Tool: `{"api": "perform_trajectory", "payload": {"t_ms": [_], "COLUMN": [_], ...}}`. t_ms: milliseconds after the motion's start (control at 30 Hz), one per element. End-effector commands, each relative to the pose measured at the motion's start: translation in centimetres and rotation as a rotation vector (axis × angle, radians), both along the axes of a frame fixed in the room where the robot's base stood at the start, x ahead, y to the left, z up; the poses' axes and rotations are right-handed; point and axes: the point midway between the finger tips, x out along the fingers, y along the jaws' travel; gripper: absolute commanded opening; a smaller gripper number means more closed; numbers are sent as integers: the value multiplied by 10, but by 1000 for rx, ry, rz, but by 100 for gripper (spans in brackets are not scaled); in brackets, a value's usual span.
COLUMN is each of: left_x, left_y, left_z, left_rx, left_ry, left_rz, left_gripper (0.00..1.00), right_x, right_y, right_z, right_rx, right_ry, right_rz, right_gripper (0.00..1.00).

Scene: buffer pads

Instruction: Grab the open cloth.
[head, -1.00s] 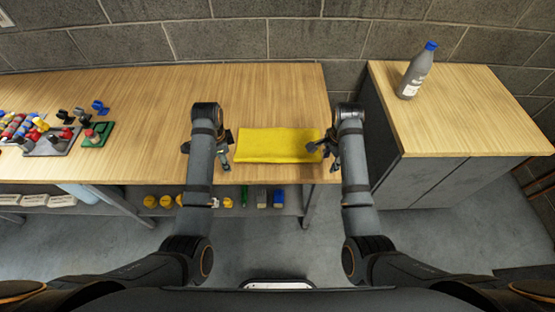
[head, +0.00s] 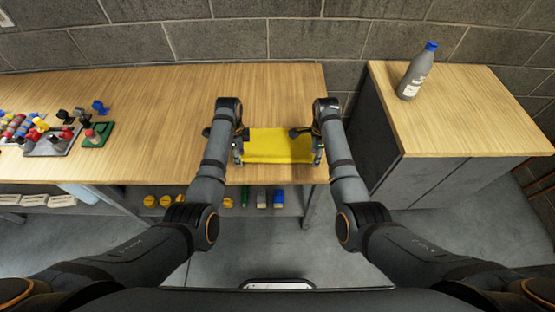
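The yellow cloth (head: 278,146) lies spread out flat near the front edge of the wooden workbench. My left gripper (head: 238,152) points down at the cloth's left end and covers part of it. My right gripper (head: 317,152) points down at the cloth's right end and covers part of that side. The fingers are small and dark, partly hidden by the wrists, so I cannot tell whether either gripper is open or shut on the cloth. The middle of the cloth is in plain view.
The workbench (head: 165,95) is clear behind the cloth. Coloured parts and a green block (head: 97,135) sit at its left. A grey bottle with a blue cap (head: 416,75) stands on a separate cabinet (head: 455,115) at right. Yellow items (head: 150,201) lie on the shelf below.

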Motion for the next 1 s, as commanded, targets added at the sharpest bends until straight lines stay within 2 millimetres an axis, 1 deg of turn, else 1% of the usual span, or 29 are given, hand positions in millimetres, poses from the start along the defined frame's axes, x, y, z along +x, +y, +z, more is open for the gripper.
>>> {"api": "perform_trajectory", "payload": {"t_ms": [300, 667, 733, 1000], "left_x": [0, 0, 0, 0], "left_y": [0, 0, 0, 0], "left_z": [-3, -21, -19, -22], "left_rx": [0, 0, 0, 0], "left_ry": [-1, -1, -1, -1], "left_rz": [1, 1, 1, 1], "left_gripper": [43, 43, 43, 43], "right_x": [0, 0, 0, 0], "right_y": [0, 0, 0, 0], "right_z": [-3, -21, -19, -19], "right_rx": [0, 0, 0, 0], "right_ry": [-1, -1, -1, 0], "right_rz": [0, 0, 0, 0], "right_gripper": [43, 43, 43, 43]}}
